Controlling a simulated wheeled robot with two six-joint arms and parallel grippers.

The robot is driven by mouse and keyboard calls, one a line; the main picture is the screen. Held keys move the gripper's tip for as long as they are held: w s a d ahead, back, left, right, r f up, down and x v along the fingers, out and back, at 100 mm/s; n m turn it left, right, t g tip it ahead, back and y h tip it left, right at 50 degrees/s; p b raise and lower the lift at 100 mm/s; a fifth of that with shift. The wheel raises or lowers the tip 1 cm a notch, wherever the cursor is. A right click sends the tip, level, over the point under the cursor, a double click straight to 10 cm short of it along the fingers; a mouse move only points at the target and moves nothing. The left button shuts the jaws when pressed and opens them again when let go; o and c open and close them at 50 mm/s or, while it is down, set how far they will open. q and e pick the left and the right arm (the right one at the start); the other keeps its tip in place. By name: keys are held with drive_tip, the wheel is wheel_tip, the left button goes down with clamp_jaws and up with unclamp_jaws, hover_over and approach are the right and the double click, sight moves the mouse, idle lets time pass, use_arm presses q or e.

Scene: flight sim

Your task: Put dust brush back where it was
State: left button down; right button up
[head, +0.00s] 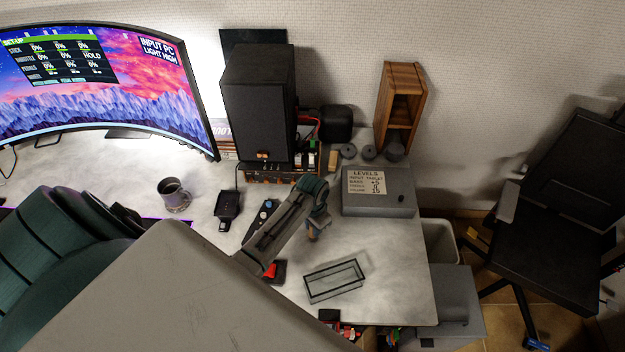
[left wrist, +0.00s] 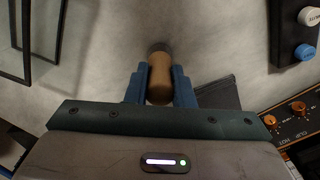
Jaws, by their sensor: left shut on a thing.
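My left gripper (head: 315,226) is over the desk, between the grey box and the clear tray. In the left wrist view its blue fingers (left wrist: 160,88) are shut on the dust brush (left wrist: 159,76), a small piece with a tan wooden handle and a darker end. In the head view the brush is mostly hidden by the gripper; only a small brownish part shows below the fingers. I cannot tell whether the brush touches the desk. My right gripper is not in view.
A black-edged clear tray (head: 334,291) lies on the desk (head: 395,290) below the gripper. A grey box (head: 379,206) with a note stands right. Behind are a speaker (head: 258,110), round grey pieces and a wooden stand (head: 386,105). A mug (head: 174,195) stands left. The right desk area is clear.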

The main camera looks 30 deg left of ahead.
use_arm(q)
drive_tip(key=shift+f, duration=0.2)
drive_tip(key=c, duration=1.3)
unclamp_jaws()
drive_tip(key=shift+o, duration=0.2)
drive_tip(key=shift+r, duration=0.3)
wheel_tip(320, 180, up, 10)
drive_tip(key=b, duration=0.2)
drive_tip(key=shift+r+b, duration=0.2)
drive_tip(key=shift+b, duration=0.1)
drive_tip(key=shift+r, duration=0.7)
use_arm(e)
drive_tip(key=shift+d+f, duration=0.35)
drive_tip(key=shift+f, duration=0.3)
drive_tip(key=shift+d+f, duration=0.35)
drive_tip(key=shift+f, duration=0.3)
